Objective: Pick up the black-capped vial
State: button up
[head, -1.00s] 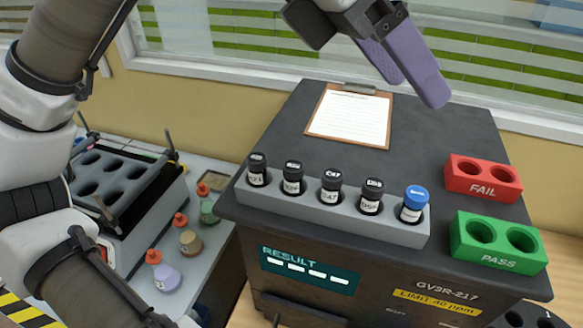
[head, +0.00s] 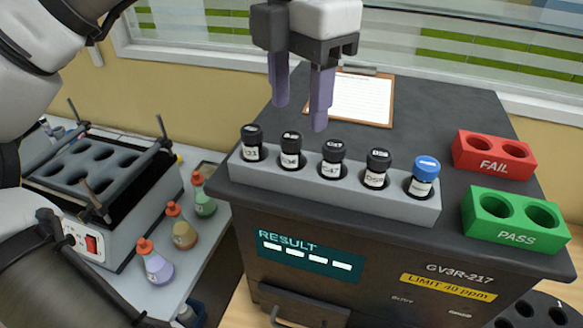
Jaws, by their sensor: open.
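Several black-capped vials stand upright in a grey rack on top of the dark machine: a far-left one (head: 251,143), a second (head: 290,150), a third (head: 333,159) and a fourth (head: 376,168). A blue-capped vial (head: 423,177) stands at the right end of the rack (head: 400,205). My gripper (head: 299,116) points down with its two purple fingers apart and nothing between them. In the picture it is just above the second and third vials. It touches none of them as far as I can see.
A red FAIL block (head: 493,156) and a green PASS block (head: 515,220), each with two empty holes, sit right of the rack. A clipboard (head: 365,98) lies behind. At left are a shaker (head: 100,190) and several small flasks (head: 183,232) on a lower bench.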

aim_at(292, 136)
jog(key=shift+w+a+f+p, duration=0.1)
jog(key=shift+a+f+p, duration=0.15)
jog(key=shift+f, duration=1.35)
jog(key=shift+w+a+f+p, duration=0.1)
jog(key=shift+f+p, duration=0.1)
jog(key=shift+f, duration=1.35)
jog(key=c, duration=1.1)
